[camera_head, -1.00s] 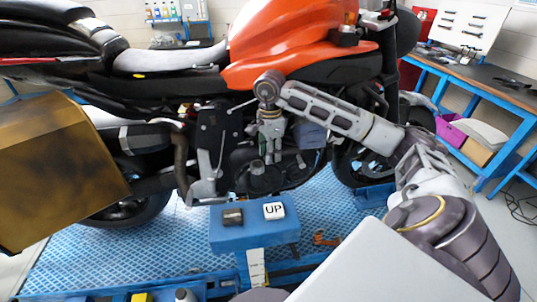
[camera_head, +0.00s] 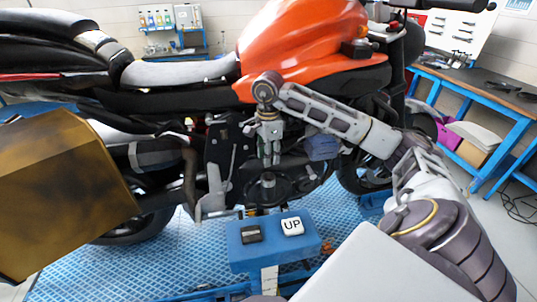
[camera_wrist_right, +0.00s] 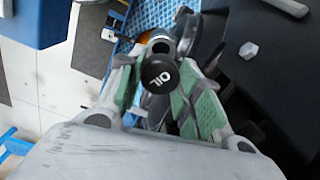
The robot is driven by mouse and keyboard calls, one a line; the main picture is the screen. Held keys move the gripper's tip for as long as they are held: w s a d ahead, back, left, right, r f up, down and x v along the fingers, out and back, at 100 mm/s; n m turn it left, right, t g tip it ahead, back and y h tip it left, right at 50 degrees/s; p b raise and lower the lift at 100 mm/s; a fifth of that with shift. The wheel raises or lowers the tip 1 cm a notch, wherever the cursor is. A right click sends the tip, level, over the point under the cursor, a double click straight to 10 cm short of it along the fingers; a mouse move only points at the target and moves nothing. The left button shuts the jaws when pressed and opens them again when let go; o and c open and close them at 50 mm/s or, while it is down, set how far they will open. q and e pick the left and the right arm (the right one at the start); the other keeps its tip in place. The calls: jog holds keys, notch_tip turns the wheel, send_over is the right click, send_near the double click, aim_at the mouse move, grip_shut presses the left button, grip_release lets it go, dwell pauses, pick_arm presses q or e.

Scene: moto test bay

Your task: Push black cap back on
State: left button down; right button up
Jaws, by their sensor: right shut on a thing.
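The black cap (camera_wrist_right: 160,74), marked OIL, is between the green-padded fingers of my right gripper (camera_wrist_right: 156,84) in the right wrist view. The gripper is shut on it, and the lettered top faces the camera. In the head view my right gripper (camera_head: 270,158) points down beside the motorcycle's engine. A dark upright cylinder (camera_head: 267,180) stands just below the fingertips on the engine. I cannot tell whether the cap touches its seat. My left gripper is in neither view.
The orange motorcycle (camera_head: 300,45) stands on a blue lift platform (camera_head: 190,255). A blue control box (camera_head: 272,244) with an UP button is in front of the engine. A gold-brown box (camera_head: 60,190) fills the left. A blue workbench (camera_head: 470,100) stands at the right.

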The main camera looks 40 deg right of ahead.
aim_at(268, 182)
jog(key=shift+f, duration=0.15)
jog(key=shift+f+b, duration=1.95)
jog(key=shift+f, duration=0.75)
jog(key=shift+f+b, duration=0.3)
jog(key=shift+f, duration=0.2)
dwell(0.7)
jog(key=shift+f+b, duration=0.15)
jog(key=shift+b, duration=0.25)
dwell(1.0)
